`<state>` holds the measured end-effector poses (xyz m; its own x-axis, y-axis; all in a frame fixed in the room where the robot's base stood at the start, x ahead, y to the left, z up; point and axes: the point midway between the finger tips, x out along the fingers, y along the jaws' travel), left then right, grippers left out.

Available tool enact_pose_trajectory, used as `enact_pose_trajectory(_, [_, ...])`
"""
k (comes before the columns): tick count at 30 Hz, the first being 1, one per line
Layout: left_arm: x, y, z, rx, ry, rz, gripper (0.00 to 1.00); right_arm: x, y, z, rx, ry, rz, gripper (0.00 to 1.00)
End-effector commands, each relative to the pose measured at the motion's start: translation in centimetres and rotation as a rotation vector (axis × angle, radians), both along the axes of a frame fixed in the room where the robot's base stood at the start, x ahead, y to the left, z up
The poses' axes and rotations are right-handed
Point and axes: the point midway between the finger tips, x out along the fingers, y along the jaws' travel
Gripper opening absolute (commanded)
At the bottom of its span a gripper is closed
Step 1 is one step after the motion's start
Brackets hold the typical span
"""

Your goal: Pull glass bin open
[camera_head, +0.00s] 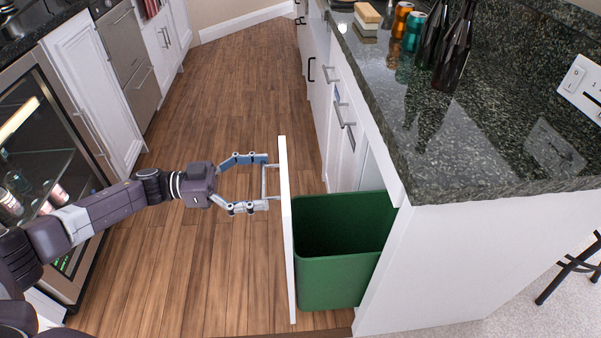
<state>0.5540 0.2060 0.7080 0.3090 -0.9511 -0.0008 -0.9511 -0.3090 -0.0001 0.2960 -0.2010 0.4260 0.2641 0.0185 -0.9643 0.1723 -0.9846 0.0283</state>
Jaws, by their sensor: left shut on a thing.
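The pull-out glass bin is a green bin (343,250) behind a white front panel (287,235), at the end of the counter. The panel stands well out from the cabinet, and the bin's open top shows, dark inside. A pale bar handle (264,183) is on the panel's outer face. My left gripper (266,182) comes in from the left and is shut on this handle, one finger near each end. Whether anything lies in the bin is too dark to tell. My right gripper is not in view.
A dark granite counter (470,150) above white cabinets holds bottles (455,45), cans (413,30) and a sponge-like block (367,14). A glass-door fridge (40,150) stands at the left. The wood floor (230,90) between is clear. A stool (575,265) stands at the right.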

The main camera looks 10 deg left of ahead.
Motion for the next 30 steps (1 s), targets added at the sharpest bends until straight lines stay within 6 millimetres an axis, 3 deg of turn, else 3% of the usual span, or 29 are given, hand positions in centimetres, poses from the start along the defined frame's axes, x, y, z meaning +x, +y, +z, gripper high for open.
enact_pose_trajectory(1, [-0.4,1.6,-0.2,0.004,0.004,0.005,0.50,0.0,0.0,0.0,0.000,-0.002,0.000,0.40])
enact_pose_trajectory(6, [-1.7,5.3,-0.3,0.002,0.004,0.003,0.50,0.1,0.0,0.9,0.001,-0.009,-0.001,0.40])
enact_pose_trajectory(12, [-2.5,7.9,-0.2,0.000,0.002,0.002,0.50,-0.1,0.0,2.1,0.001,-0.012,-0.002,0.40])
enact_pose_trajectory(28, [-2.9,8.9,-0.1,-0.001,0.002,0.000,0.50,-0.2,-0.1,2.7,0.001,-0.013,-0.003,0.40])
enact_pose_trajectory(29, [-2.9,8.8,-0.1,-0.001,0.002,0.000,0.94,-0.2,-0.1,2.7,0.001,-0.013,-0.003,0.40])
enact_pose_trajectory(30, [-2.9,8.8,-0.1,-0.001,0.002,0.000,0.99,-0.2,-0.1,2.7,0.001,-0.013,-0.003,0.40])
